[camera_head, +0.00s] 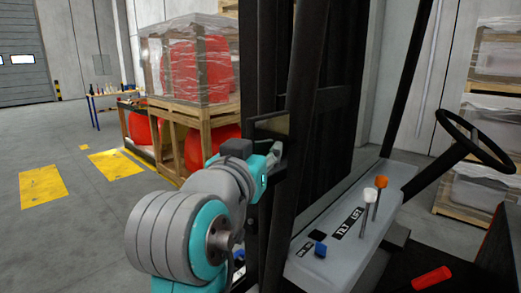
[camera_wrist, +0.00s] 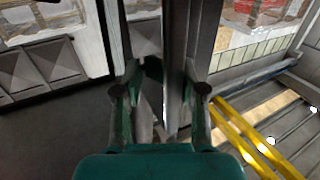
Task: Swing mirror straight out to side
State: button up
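The mirror (camera_head: 272,125) looks like a small dark-framed panel with a dull tan face, beside the forklift's front post in the head view. My gripper (camera_head: 272,155) is just below it, partly hidden by my wrist and the post. In the wrist view my gripper's (camera_wrist: 161,72) two teal fingers stand apart. A thin grey upright edge (camera_wrist: 174,60) and a small dark part lie between or just beyond them. I cannot tell whether this edge is the mirror's. A gap shows at the left finger; contact at the right finger is unclear.
The black forklift post (camera_head: 300,110) stands close to my arm. The grey console (camera_head: 345,225) with levers and the steering wheel (camera_head: 475,140) are to the right. Wrapped red nosecones (camera_head: 195,70) stand on wooden crates behind. Open floor with yellow plates (camera_head: 42,187) lies left.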

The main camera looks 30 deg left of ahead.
jog(key=s+d, duration=0.1)
jog(key=s, duration=1)
jog(key=shift+s+d, duration=0.2)
jog(key=shift+d, duration=0.05)
